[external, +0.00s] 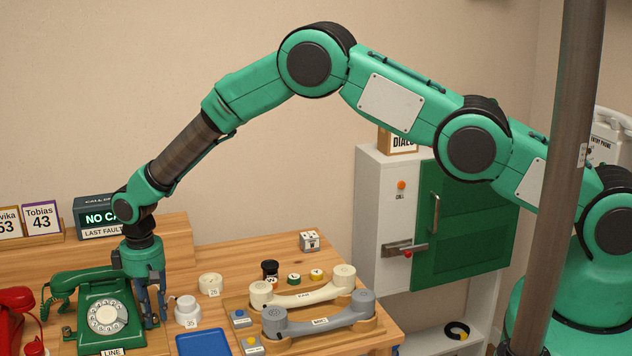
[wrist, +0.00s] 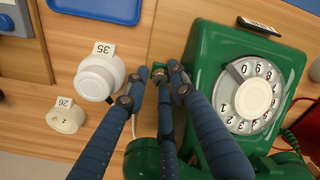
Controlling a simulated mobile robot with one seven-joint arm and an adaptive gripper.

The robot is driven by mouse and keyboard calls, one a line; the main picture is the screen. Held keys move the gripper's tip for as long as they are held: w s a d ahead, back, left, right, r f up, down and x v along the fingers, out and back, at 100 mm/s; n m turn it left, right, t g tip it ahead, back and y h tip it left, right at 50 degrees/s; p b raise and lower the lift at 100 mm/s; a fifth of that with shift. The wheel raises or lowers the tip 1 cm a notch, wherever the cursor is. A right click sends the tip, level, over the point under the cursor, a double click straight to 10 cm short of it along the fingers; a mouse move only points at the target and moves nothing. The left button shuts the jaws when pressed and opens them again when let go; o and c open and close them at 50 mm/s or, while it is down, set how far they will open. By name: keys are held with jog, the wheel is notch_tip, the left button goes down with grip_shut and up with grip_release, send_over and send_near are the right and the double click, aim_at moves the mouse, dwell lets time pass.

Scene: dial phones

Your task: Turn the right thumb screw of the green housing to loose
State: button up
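The green housing is a green dial telephone (external: 92,291) at the left of the table. It also shows at the right of the wrist view (wrist: 204,48). A small green and brass part (wrist: 159,68), apparently the right thumb screw, shows at the phone's side. My gripper (external: 151,318) points down beside the phone's right side and hides that screw in the external view. In the wrist view my gripper's fingertips (wrist: 159,75) are drawn close together around the small part. I cannot tell whether they touch it. A brass knob (external: 67,332) shows on the phone's left side.
A white knob marked 35 (external: 187,309) stands close right of my gripper. A white ring marked 26 (external: 210,284) is behind it. A blue tray (external: 203,343) lies in front. Cream (external: 300,292) and grey (external: 318,318) handsets lie further right.

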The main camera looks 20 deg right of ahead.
grip_shut()
jog(key=shift+n+b, duration=0.5)
jog(key=shift+n, duration=1.1)
grip_release()
jog(key=shift+r, duration=0.15)
notch_tip(320, 180, up, 12)
